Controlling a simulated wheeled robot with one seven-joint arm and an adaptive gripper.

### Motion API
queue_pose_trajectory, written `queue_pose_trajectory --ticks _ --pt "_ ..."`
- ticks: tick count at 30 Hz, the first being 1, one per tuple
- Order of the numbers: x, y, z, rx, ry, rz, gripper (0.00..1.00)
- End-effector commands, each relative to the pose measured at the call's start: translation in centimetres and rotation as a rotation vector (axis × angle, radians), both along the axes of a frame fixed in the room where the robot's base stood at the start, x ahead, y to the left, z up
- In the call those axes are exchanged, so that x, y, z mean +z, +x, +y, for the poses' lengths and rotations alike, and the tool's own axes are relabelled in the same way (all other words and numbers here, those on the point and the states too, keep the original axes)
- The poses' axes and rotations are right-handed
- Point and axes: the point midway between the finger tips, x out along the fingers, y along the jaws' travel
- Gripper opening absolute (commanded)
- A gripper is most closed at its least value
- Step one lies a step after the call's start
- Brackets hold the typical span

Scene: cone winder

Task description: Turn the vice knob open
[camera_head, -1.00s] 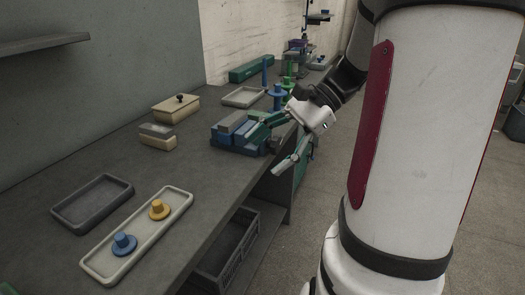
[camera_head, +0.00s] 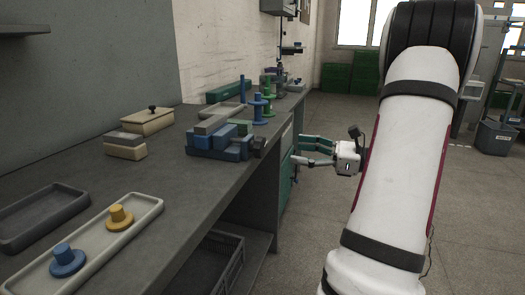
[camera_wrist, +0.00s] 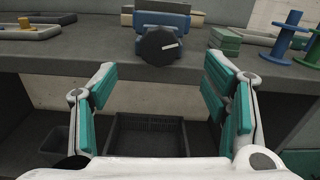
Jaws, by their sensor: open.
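The blue vice (camera_head: 203,142) sits near the bench's front edge, with a grey block on top. Its round black knob (camera_head: 259,147) faces out over the edge. In the wrist view the knob (camera_wrist: 155,48) is large, with a short white mark pointing right and slightly up; part of the blue vice (camera_wrist: 163,20) shows behind it. My gripper (camera_head: 297,149) is open and empty, off the bench edge to the right of the knob. In the wrist view its green-padded fingers (camera_wrist: 158,76) are spread wide, and the knob appears above and between them, apart from both.
The bench (camera_head: 180,195) has blue and green spools (camera_head: 258,109) beyond the vice. A lidded box (camera_head: 147,119) and a pale tray with yellow and blue knobbed pieces (camera_head: 100,246) lie on it. A dark crate (camera_wrist: 150,137) is under the bench. The floor to the right is open.

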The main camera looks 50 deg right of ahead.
Motion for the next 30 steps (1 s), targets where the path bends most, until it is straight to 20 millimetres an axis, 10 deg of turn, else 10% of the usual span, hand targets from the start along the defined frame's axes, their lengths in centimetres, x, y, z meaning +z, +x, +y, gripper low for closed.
queue_pose_trajectory --ticks 15,30 --pt "-0.1 8.7 3.7 0.004 -0.002 0.000 0.68" --pt "0.0 10.1 4.2 0.002 0.000 0.001 0.68"
